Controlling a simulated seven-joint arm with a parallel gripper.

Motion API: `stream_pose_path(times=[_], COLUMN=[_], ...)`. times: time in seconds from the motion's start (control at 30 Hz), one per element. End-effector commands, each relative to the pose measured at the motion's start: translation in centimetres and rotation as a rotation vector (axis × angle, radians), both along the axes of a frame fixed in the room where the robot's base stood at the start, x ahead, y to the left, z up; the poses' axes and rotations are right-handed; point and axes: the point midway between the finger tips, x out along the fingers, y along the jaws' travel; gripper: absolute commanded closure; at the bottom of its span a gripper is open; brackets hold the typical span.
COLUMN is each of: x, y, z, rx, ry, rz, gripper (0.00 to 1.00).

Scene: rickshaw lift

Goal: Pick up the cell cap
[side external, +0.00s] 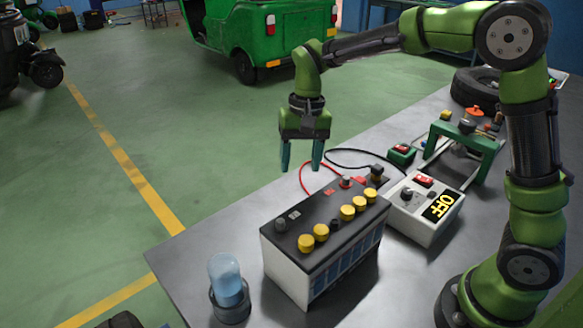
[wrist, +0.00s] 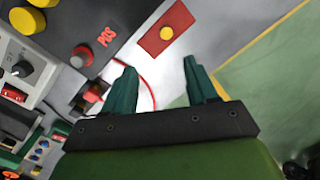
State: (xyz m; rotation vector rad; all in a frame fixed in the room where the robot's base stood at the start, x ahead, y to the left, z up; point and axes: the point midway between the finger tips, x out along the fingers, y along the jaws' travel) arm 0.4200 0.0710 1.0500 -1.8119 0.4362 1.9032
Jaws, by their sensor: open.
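A small yellow cell cap (wrist: 166,33) lies on a red square pad (wrist: 178,16) on the grey bench in the wrist view. I cannot make out this pad in the side view, where the battery blocks part of the bench. The battery (side external: 285,272) has several yellow caps on its black top, and a dark opening (side external: 335,222) shows in their row. My gripper (side external: 301,167) is open and empty, pointing down above the bench beyond the battery. In the wrist view, the pad and cap are ahead of the open fingers (wrist: 160,68), apart from them.
A bottle of blue liquid (side external: 226,278) stands in a dark holder at the left. A green rack (side external: 470,140) and a tyre (side external: 478,88) are farther right.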

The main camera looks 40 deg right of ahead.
Motion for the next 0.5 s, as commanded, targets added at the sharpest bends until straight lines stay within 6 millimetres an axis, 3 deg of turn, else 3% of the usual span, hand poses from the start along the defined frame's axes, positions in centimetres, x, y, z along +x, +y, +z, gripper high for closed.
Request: stream_pose_path(times=[0.1,0.2,0.27,0.33,0.5], x=[2.4,3.3,3.2,2.8,2.3], y=[0.6,0.7,0.8,0.9,1.2], z=[-1.1,-0.3,0.4,-0.1,-3.2], rx=[-0.023,-0.029,-0.028,-0.028,-0.028], ry=[0.071,0.091,0.099,0.12,0.122], rz=[-0.078,-0.144,-0.175,-0.195,-0.2], gripper=[0.43,0.43,0.43,0.43,0.43])
